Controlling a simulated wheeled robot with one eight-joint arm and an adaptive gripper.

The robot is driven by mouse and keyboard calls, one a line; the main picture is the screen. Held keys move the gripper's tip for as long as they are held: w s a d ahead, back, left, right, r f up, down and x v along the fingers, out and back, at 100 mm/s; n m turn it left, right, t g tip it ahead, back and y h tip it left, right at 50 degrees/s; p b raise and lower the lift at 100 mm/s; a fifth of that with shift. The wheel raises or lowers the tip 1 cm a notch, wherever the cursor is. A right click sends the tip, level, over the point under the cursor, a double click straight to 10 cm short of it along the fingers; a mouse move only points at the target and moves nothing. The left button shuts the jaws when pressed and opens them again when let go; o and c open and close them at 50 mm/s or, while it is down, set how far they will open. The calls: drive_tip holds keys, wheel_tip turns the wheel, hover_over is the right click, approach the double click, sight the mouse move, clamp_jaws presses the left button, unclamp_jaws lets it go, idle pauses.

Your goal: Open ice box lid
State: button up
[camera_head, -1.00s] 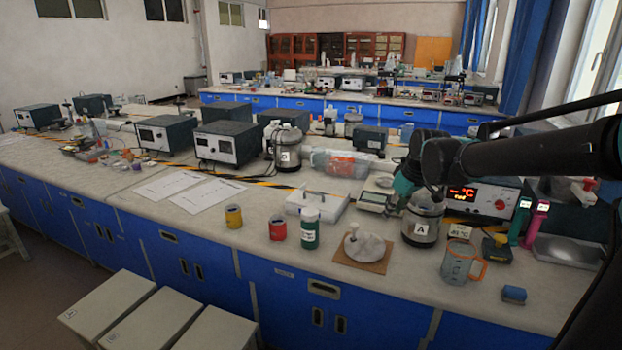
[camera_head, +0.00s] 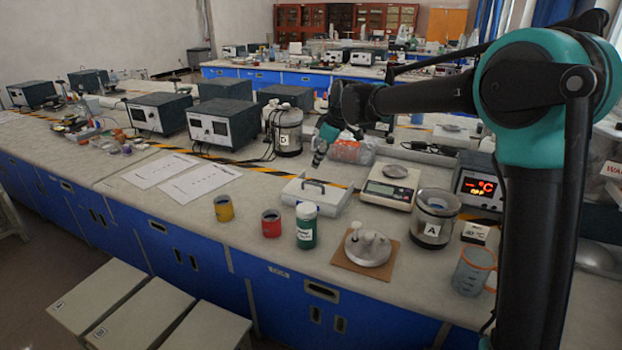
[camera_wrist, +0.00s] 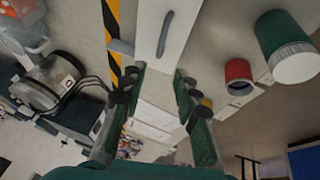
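The ice box (camera_head: 325,204) is a low white box with a flat lid and a dark bar handle (camera_head: 314,185) on top. It sits on the bench in the head view, and its lid looks closed. The box also shows at the top of the wrist view (camera_wrist: 186,30), with the handle (camera_wrist: 165,34) standing up from the lid. My gripper (camera_head: 317,162) is above and just behind the box in the head view. In the wrist view my gripper (camera_wrist: 158,75) has its fingers apart with nothing between them, clear of the handle.
A green-labelled bottle (camera_head: 306,226), a red can (camera_head: 271,224) and a yellow can (camera_head: 224,209) stand in front of the box. A scale (camera_head: 388,190) stands right of it, then canister A (camera_head: 434,222). A canister (camera_head: 288,135) stands behind left. Papers lie left.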

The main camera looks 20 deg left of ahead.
sight(311, 183)
drive_tip(key=x, duration=1)
drive_tip(key=shift+f, duration=0.35)
clamp_jaws()
drive_tip(key=shift+w, duration=0.1)
